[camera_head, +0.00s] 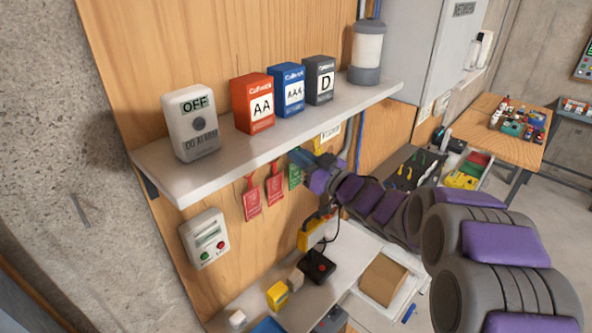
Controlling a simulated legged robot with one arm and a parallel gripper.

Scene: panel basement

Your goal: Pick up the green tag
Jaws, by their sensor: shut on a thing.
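The green tag (295,177) hangs beneath the front edge of the white upper shelf, to the right of two red tags (251,200). Its right part is hidden by my gripper. My gripper (298,157) is at the tag's upper end, just under the shelf edge, reaching in from the right. It is shut on the green tag, though the fingertips are small and partly hidden.
The white upper shelf (170,168) holds a white alarm box (190,122), three battery boxes (254,103) and a grey-capped canister (366,52). A wooden table (490,122) stands at right.

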